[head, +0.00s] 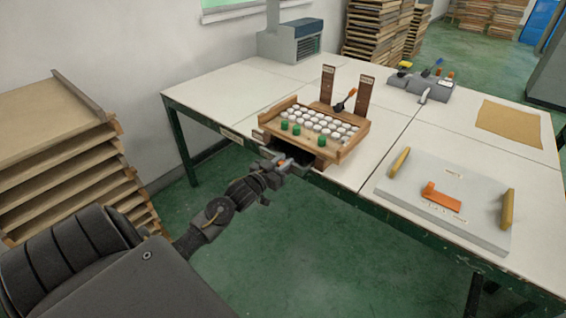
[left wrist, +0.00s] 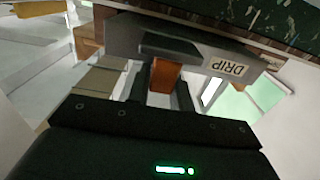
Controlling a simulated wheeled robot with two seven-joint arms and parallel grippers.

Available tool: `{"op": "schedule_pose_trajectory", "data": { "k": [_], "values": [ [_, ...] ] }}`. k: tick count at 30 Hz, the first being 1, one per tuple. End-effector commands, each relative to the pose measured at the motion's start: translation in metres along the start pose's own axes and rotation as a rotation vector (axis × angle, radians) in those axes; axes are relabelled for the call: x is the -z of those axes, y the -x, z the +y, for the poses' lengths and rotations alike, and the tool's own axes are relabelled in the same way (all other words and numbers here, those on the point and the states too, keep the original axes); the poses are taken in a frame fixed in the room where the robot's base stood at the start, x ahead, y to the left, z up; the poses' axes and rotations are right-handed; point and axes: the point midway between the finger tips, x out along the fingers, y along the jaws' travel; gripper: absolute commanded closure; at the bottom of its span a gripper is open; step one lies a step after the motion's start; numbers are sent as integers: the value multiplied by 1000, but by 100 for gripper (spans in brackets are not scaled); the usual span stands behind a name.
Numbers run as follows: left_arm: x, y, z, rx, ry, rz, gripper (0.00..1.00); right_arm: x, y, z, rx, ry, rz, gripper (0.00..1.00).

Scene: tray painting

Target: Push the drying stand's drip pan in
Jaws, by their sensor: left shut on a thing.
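The drying stand (head: 345,148) is a wooden rack on the table, with white round pieces and a few green ones on top. Its drip pan (head: 297,158) is a dark, shallow drawer that sticks out from under the stand's front, past the table edge. In the left wrist view the grey pan front (left wrist: 125,36) carries a DRIP label (left wrist: 228,68) and an orange-brown pull tab (left wrist: 165,76). My left gripper (head: 284,166) is at the pan's front, shut on that tab; its fingers (left wrist: 166,88) stand on both sides. My right gripper is out of view.
Two upright wooden posts (head: 365,92) stand behind the rack. A grey board (head: 400,190) with yellow handles and an orange piece lies to the right. A grey tool holder (head: 437,91) and a brown sheet (head: 508,122) are farther back. Stacked wooden trays (head: 65,170) stand at left.

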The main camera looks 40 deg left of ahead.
Motion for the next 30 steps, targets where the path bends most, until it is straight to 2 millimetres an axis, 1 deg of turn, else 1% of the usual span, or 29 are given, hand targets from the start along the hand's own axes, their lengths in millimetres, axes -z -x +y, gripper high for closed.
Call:
{"op": "schedule_pose_trajectory", "data": {
  "k": [10,11,15,24,26,29,30],
  "values": [
    [-1,0,1,-2,1,-2,100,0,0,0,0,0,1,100],
    [-1,0,1,-2,1,-2,76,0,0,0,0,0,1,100],
    [-1,0,1,-1,0,-2,57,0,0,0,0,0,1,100],
    [-1,3,0,0,0,-2,56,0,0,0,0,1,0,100],
    [-1,8,0,-1,0,-2,56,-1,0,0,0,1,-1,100],
    [-2,23,1,-1,-1,-3,56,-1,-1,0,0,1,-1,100],
    [-2,31,1,-1,-1,-4,56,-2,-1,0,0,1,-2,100]
  ]
}}
